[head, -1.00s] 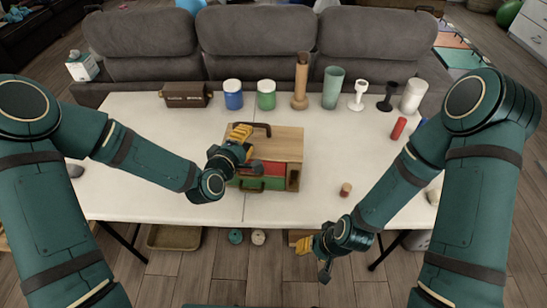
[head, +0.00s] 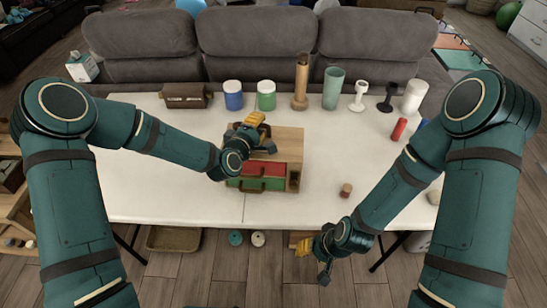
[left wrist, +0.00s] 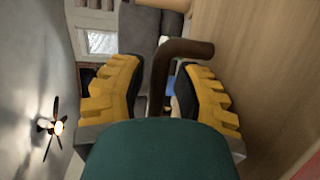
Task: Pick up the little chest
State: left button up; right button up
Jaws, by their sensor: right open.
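The little chest (head: 289,142) is a pale wooden box with a red drawer and a green drawer on its front, standing near the middle of the white table. My left gripper (head: 263,134) is over its top and covers most of the carrying handle in the head view. In the left wrist view, the dark brown handle (left wrist: 160,72) rises between the two open yellow-and-black fingers, and the chest's wood (left wrist: 245,75) fills the right side. I see no clear grip on the handle. My right gripper (head: 313,262) is open and empty, low beyond the table's front edge.
A dark case (head: 187,95), blue jar (head: 233,95), green jar (head: 267,95), brown bottle (head: 300,85) and several cups line the table's back. A small reddish-brown cylinder (head: 346,190) stands right of the chest. The table's left side (head: 150,190) is clear.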

pick_arm(q)
grip_shut()
jog(key=shift+r, duration=0.1)
